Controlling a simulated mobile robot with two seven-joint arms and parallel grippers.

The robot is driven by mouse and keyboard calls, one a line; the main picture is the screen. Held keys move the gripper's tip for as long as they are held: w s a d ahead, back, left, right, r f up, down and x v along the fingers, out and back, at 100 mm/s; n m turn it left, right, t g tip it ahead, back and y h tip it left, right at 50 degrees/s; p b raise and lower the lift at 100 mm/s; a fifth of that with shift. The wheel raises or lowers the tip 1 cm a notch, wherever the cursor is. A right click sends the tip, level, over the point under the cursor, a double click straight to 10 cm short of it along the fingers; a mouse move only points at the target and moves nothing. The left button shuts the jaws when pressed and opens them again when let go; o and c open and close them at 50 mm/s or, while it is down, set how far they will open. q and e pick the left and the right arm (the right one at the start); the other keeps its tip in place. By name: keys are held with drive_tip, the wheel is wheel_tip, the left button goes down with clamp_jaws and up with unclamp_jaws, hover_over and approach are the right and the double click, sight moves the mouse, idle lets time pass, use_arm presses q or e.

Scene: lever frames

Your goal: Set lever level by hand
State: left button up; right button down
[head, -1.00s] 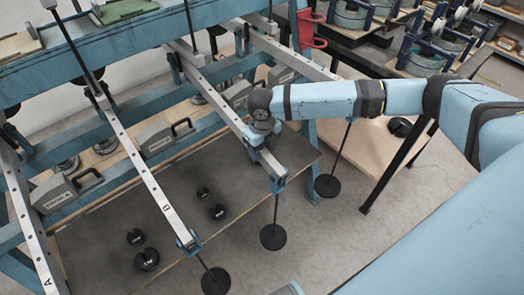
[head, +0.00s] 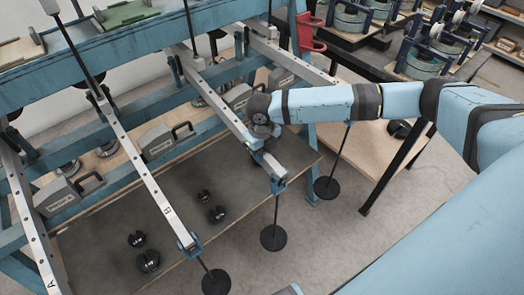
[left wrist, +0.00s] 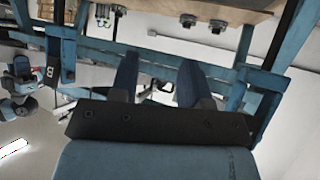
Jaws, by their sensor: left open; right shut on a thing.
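Long pale perforated levers hang in a blue frame. One lever (head: 218,105) runs down toward me in the middle of the head view. My right gripper (head: 262,146) is shut on it near its blue end clamp (head: 278,185), from which a rod with a black disc weight (head: 273,237) hangs. My wrist hides part of the grip. To the left are lever B (head: 150,185), with its own disc weight (head: 216,282), and lever A (head: 28,220). In the left wrist view my left gripper (left wrist: 158,82) is open and empty, its two fingers apart.
Several small black weights (head: 148,261) lie on the dark table board (head: 105,235) under the levers. Grey handled blocks (head: 160,140) stand along the frame. Another rod and disc (head: 327,188) hang at the right. A wooden-topped bench (head: 365,160) stands beyond.

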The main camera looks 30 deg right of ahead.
drive_tip(key=shift+g, duration=0.9)
wheel_tip(320, 180, up, 8)
drive_tip(key=p, duration=0.7)
drive_tip(key=shift+s+r, duration=0.1)
drive_tip(key=shift+s, duration=0.05)
drive_tip(key=shift+r+p, duration=0.6)
drive_tip(key=c, duration=0.9)
unclamp_jaws()
drive_tip(key=shift+f, duration=0.1)
wheel_tip(320, 180, up, 14)
drive_tip(key=w+b, duration=0.1)
drive_tip(key=w, duration=0.1)
drive_tip(key=shift+w+a+f, duration=0.2)
drive_tip(key=shift+w, duration=0.2)
